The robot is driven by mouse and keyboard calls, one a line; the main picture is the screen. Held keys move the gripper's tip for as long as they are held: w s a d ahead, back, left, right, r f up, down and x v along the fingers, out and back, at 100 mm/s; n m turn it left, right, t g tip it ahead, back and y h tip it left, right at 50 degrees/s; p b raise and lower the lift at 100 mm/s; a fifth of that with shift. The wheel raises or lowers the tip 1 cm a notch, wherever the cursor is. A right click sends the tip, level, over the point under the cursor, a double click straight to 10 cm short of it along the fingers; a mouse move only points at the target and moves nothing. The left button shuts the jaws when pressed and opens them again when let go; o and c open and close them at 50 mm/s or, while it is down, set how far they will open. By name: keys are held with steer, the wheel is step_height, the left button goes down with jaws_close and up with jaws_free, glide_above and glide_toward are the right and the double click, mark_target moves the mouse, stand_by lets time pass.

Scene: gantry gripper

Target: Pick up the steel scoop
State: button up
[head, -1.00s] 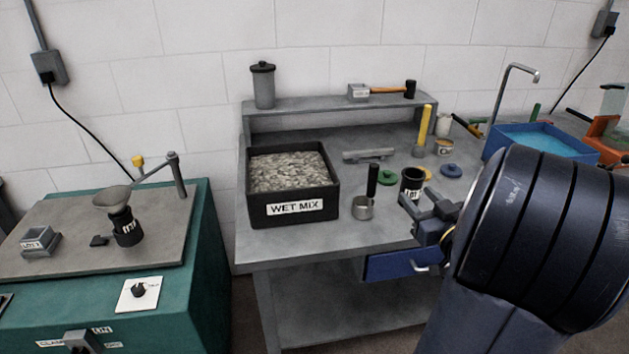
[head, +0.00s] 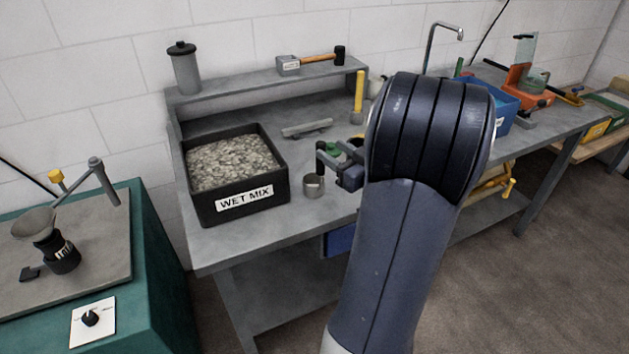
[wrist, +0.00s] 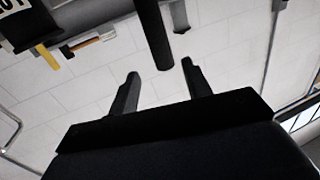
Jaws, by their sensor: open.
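The steel scoop (head: 313,187) stands on the grey bench, its round metal cup just right of the black WET MIX bin. Its dark upright handle is hard to tell from my gripper in the head view. In the wrist view, which looks upside down, the black handle (wrist: 153,28) comes down from the top edge, its end between the two fingertips. My gripper (head: 334,160) is open beside the scoop's handle, above and right of the cup; it also shows in the wrist view (wrist: 160,70). I cannot tell whether either finger touches the handle.
The WET MIX bin (head: 280,178) stands close on the left. A raised shelf (head: 250,82) with a canister (head: 185,68) and hammer (head: 318,58) runs behind. A flat grey tool (head: 307,129) lies behind the scoop.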

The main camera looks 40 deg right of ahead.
mark_target(324, 148)
steer(key=w, duration=0.3)
steer(key=shift+w+a+p, duration=0.35)
steer(key=shift+a, duration=0.05)
steer(key=shift+w+f, duration=0.1)
steer(key=shift+w, duration=0.5)
steer(key=shift+c, duration=0.3)
jaws_close()
